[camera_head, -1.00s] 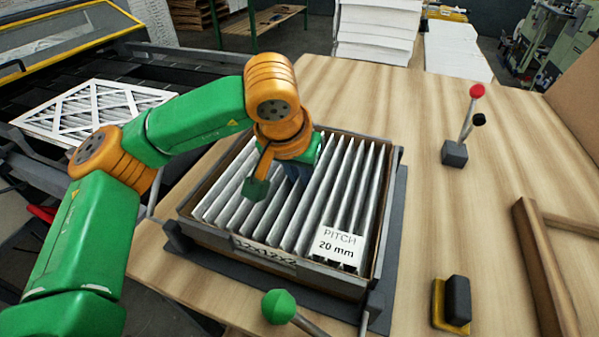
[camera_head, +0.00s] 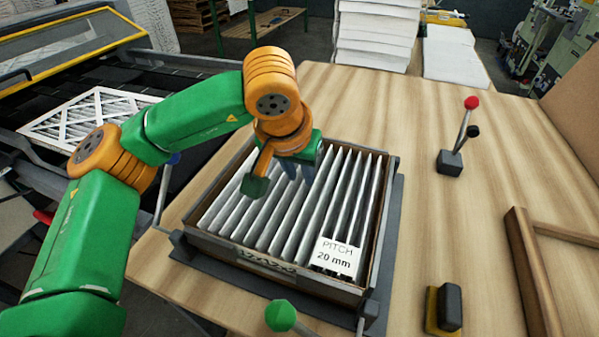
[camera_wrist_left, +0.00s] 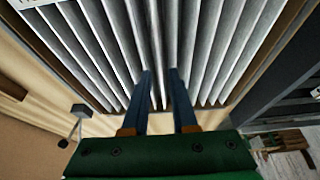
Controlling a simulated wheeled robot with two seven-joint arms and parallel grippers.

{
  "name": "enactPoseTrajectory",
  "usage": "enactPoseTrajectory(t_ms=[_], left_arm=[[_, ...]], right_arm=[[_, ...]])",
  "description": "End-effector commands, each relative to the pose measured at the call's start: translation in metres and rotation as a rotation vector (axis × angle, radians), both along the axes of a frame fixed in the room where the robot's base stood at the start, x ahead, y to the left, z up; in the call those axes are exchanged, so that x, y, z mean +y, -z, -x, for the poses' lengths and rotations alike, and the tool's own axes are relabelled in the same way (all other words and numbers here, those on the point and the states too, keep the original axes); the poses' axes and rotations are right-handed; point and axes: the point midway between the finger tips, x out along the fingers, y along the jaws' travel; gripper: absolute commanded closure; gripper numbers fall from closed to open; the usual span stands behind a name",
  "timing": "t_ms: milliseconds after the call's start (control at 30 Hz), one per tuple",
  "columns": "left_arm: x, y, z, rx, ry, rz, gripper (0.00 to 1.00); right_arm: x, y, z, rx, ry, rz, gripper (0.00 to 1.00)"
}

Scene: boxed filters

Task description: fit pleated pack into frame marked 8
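The grey-white pleated pack (camera_head: 338,205) has a label reading "PITCH 20 mm". It lies inside the brown rectangular frame (camera_head: 205,228); I cannot tell whether it is fully down. The frame's front label looks like "12x12x2"; I see no 8. My right gripper is not in view.
The frame rests in a dark fixture (camera_head: 392,225) on the wooden table. A green-knobbed lever (camera_head: 281,316) is in front. A red-knobbed lever (camera_head: 451,162), a black and yellow block (camera_head: 446,309) and wooden strips (camera_head: 530,270) are to the right. Another filter (camera_head: 90,118) lies at left.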

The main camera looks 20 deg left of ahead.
Motion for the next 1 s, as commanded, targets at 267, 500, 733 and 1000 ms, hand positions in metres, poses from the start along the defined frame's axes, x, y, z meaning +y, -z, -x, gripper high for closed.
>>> enactPoseTrajectory(t_ms=[267, 500, 733, 1000], left_arm=[[0.000, -0.011, 0.000, 0.000, 0.000, 0.000, 0.74], [0.000, -0.011, 0.000, 0.001, 0.000, 0.000, 0.39], [0.000, -0.011, 0.000, 0.001, 0.000, 0.000, 0.39], [0.000, -0.054, 0.018, -0.005, 0.002, 0.002, 0.39]], right_arm=[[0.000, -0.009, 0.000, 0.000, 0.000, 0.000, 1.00], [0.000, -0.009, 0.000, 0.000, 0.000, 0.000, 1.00], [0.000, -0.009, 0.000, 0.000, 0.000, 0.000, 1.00], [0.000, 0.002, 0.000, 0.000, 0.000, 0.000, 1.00]])
